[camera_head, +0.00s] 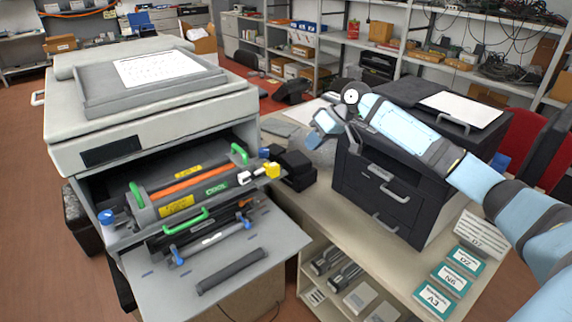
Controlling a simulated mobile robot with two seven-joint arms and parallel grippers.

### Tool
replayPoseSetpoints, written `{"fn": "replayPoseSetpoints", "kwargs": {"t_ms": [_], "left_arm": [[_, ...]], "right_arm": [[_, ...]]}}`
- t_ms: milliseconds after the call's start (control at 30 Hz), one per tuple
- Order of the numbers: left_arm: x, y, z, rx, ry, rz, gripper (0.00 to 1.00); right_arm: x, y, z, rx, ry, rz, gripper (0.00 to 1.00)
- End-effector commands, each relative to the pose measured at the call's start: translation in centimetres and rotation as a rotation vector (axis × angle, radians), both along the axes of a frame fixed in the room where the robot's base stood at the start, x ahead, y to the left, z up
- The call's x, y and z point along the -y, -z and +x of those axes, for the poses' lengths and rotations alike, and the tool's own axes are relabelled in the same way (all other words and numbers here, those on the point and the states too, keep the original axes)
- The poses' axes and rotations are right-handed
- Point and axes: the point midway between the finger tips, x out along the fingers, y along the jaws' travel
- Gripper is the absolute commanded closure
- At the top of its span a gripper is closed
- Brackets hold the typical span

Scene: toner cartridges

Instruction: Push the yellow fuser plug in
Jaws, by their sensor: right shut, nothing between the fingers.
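The yellow fuser plug (271,169) is at the right end of the fuser unit (190,187), at the right edge of the open printer bay. A small white connector (243,178) is just to its left; I cannot tell how deeply the plug is seated. The fuser unit has an orange strip, green handles and a green COOL label. My right gripper (314,138) is shut and empty. It is up and to the right of the plug, clear of it, in front of the black printer. My left gripper is not in view.
The open printer (150,114) has its front tray (225,262) folded down, with a dark grey bar (232,271) on it. Black blocks (296,167) stand right of the plug. A black printer (392,185) is on the bench (290,215), with teal-edged cards at its right.

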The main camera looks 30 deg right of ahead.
Motion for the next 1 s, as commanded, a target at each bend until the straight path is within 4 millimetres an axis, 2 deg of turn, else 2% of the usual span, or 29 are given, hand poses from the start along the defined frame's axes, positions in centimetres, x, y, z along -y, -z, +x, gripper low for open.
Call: {"fn": "replayPoseSetpoints", "kwargs": {"t_ms": [100,200,567,767,1000], "left_arm": [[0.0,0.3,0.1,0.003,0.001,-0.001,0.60],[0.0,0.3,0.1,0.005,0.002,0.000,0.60],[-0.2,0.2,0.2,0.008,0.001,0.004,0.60],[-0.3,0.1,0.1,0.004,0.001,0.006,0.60],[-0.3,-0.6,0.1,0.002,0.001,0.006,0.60]], "right_arm": [[1.5,-2.3,-0.1,-0.012,0.001,0.013,1.00],[1.9,-3.3,-0.1,-0.019,-0.001,0.021,1.00],[2.0,-3.5,-0.2,-0.020,-0.001,0.023,1.00],[1.1,-2.2,0.4,-0.022,-0.003,0.025,1.00],[-1.4,1.7,2.1,-0.022,-0.004,0.025,1.00]]}}
